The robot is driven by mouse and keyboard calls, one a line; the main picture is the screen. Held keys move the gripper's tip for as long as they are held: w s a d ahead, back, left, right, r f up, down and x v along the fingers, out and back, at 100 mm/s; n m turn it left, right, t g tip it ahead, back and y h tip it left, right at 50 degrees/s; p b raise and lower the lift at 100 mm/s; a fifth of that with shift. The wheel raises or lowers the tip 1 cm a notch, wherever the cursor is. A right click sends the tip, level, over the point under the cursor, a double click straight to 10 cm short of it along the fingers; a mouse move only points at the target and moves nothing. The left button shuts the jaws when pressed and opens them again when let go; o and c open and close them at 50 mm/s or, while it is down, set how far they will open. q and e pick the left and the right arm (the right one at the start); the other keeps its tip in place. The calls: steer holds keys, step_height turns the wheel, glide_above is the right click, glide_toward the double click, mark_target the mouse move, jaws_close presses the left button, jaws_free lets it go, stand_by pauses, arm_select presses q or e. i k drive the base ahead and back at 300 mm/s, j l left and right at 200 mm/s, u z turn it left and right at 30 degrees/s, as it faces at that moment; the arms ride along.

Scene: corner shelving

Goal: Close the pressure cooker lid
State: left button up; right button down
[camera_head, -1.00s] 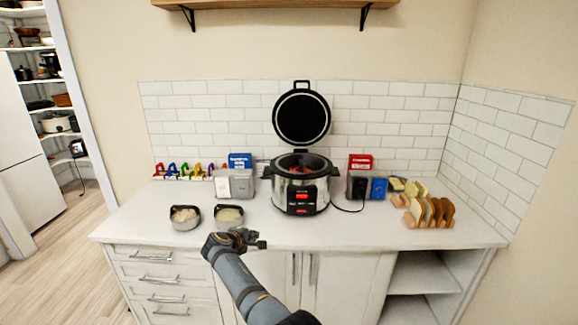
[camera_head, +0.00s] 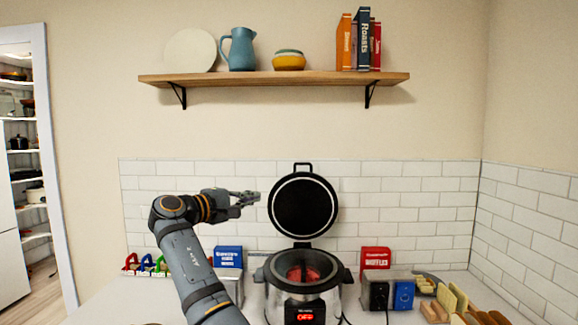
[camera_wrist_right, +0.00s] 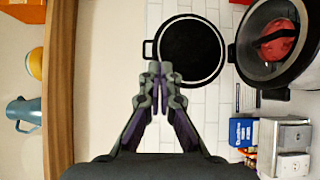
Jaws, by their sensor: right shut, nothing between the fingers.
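The pressure cooker (camera_head: 306,290) stands on the counter with red contents in its pot; it also shows in the right wrist view (camera_wrist_right: 285,75). Its round black lid (camera_head: 303,207) stands upright, open, behind the pot, with a handle at its top. The lid shows in the right wrist view (camera_wrist_right: 190,50), just beyond my fingertips. My right gripper (camera_head: 250,198) is raised left of the lid, level with its upper half, shut and empty. It also shows in the right wrist view (camera_wrist_right: 160,72). A gap to the lid shows in the head view. My left gripper is out of view.
A wooden shelf (camera_head: 275,79) with a plate, pitcher, bowls and books hangs above the lid. Boxes and appliances flank the cooker: a blue box (camera_head: 228,257), a red box (camera_head: 376,258) and a blue block (camera_head: 403,294). Bread slices (camera_head: 455,300) lie at right.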

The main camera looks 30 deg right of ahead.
mark_target(302, 205)
steer(key=i+l, duration=0.95)
steer(key=i, duration=0.05)
